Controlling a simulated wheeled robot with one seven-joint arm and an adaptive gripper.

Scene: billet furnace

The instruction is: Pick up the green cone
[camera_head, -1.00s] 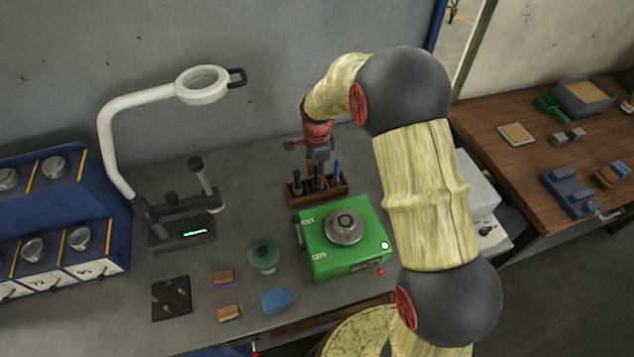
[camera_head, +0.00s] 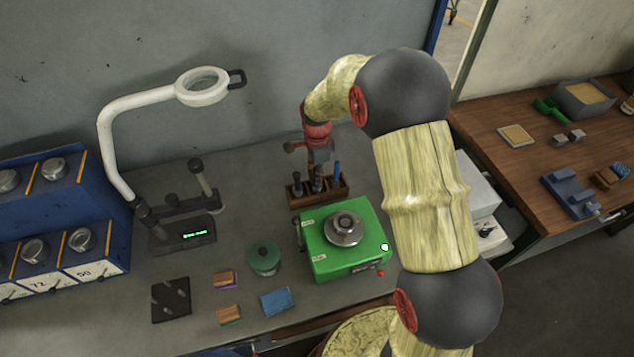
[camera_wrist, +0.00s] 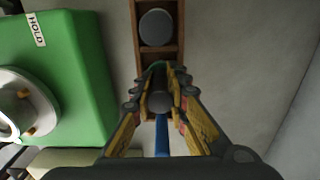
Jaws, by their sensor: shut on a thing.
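My gripper (camera_wrist: 160,80) is over the wooden rack (camera_wrist: 140,55) and points down into it. Its fingers are shut on a dark round-topped piece (camera_wrist: 160,101) in the rack. A green edge shows between the fingertips beside this piece; the fingers hide most of it, so I cannot tell its shape. In the head view my gripper (camera_head: 318,160) is at the middle of the rack (camera_head: 330,194), among upright tools. No clear cone outline shows in either view.
A blue-handled tool (camera_head: 337,172) and a dark-handled tool (camera_head: 297,184) stand beside my gripper. A green box (camera_head: 325,262) with a metal dial is just in front. A green lidded jar (camera_head: 264,257) and a magnifier lamp (camera_head: 202,86) are to the left. A wall is behind.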

